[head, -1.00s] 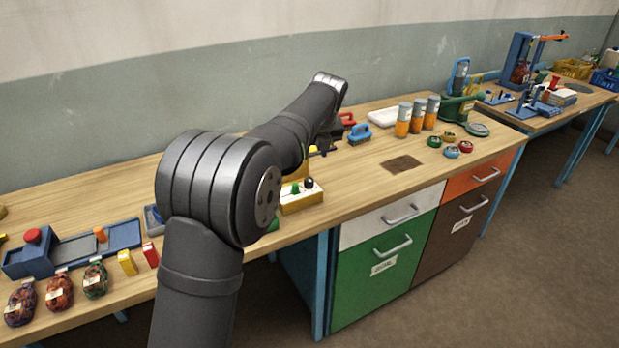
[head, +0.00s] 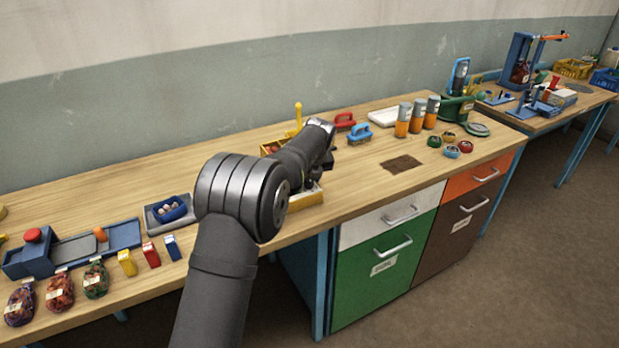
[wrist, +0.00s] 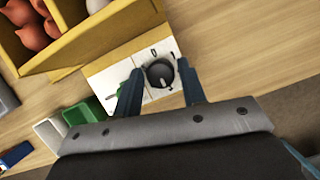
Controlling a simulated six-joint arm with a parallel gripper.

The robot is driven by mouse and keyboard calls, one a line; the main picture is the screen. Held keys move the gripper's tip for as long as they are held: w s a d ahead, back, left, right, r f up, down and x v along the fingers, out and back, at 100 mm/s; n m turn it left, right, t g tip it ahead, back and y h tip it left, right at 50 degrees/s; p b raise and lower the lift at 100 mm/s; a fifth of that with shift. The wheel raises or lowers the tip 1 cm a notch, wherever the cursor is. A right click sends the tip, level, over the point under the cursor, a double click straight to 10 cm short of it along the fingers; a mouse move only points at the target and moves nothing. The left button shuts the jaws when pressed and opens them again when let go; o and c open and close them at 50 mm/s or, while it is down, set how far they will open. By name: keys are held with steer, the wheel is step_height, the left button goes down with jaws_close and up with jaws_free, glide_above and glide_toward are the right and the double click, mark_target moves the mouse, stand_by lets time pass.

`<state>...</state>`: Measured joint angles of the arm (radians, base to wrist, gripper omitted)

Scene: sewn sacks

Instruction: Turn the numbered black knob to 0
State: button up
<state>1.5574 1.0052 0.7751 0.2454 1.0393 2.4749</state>
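The black knob (wrist: 160,74) sits on a white panel (wrist: 107,76) on a yellow housing (wrist: 110,33). It is round, with a pale pointer line across its top. Dark marks stand on the panel around it, one above it and others to the sides; they are too small to read surely. My gripper (wrist: 160,67) is open, one blue-grey finger on each side of the knob. I cannot tell whether the fingers touch it. In the head view my arm hides the knob, and only part of the yellow housing (head: 306,197) shows.
A green lever or switch (wrist: 114,94) is by the left finger. The housing's compartment holds orange-brown sacks (wrist: 32,36). A green block (wrist: 84,110) lies further left. Blue (head: 358,132) and red-handled (head: 344,121) tools stand behind my arm. Bare wood lies right of the knob.

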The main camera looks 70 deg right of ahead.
steer(key=shift+c, duration=0.5)
steer(key=c, duration=0.6)
steer(key=n, duration=0.3)
steer(key=shift+s+d+t+y, duration=0.1)
steer(key=shift+s+t+y, duration=0.05)
steer(key=shift+t+y, duration=0.25)
steer(key=n+y, duration=0.1)
steer(key=n, duration=0.2)
steer(key=shift+n+t, duration=0.4)
steer(key=n+y, duration=0.2)
steer(key=n, duration=0.3)
steer(key=shift+d, duration=0.15)
steer(key=shift+n, duration=0.3)
